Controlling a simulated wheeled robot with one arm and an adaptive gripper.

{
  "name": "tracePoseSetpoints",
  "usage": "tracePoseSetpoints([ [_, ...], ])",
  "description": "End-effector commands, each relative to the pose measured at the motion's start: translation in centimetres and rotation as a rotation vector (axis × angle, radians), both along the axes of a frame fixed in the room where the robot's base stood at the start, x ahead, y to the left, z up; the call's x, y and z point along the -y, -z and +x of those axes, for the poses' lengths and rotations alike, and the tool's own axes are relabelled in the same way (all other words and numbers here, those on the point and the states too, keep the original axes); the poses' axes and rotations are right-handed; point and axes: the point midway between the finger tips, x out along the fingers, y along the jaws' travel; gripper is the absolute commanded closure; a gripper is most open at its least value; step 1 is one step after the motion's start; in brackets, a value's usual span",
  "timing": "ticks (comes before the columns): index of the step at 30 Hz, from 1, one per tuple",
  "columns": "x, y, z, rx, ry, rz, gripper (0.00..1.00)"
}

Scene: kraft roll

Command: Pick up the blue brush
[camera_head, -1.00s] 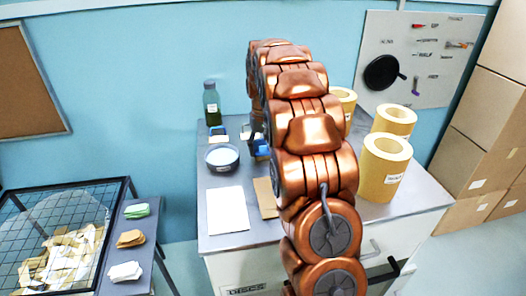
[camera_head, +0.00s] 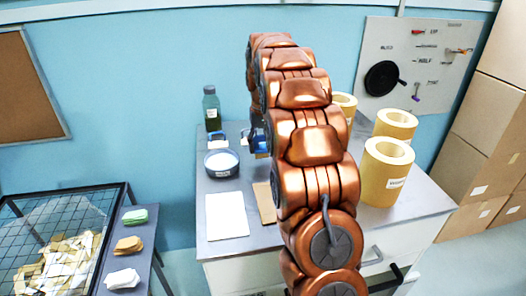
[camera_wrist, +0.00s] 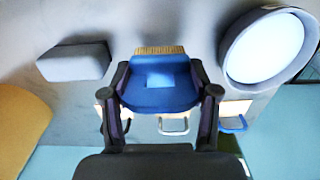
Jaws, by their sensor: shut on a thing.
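The blue brush (camera_wrist: 160,92) is in the middle of the wrist view, with its tan bristles (camera_wrist: 159,50) toward the top of the picture. My gripper (camera_wrist: 171,93) has one dark finger on each side of the brush and is shut on it. In the head view my copper arm hides most of the gripper and the brush. I cannot tell whether the brush is clear of the tabletop.
A round dish (camera_head: 221,163) with pale contents, a white sheet (camera_head: 227,215) and a green bottle (camera_head: 211,108) are on the grey table (camera_head: 247,237). Yellow rolls (camera_head: 387,172) stand right of my arm. A grey block (camera_wrist: 75,62) lies left of the brush in the wrist view.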

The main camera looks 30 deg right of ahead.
Motion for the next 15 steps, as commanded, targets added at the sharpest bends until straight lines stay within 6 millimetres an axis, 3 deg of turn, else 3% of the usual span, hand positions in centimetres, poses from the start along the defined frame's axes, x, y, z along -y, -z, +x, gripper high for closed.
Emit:
tracePoseSetpoints([
  [15,-1.1,-0.6,-2.6,0.001,-0.001,-0.002,0.76],
])
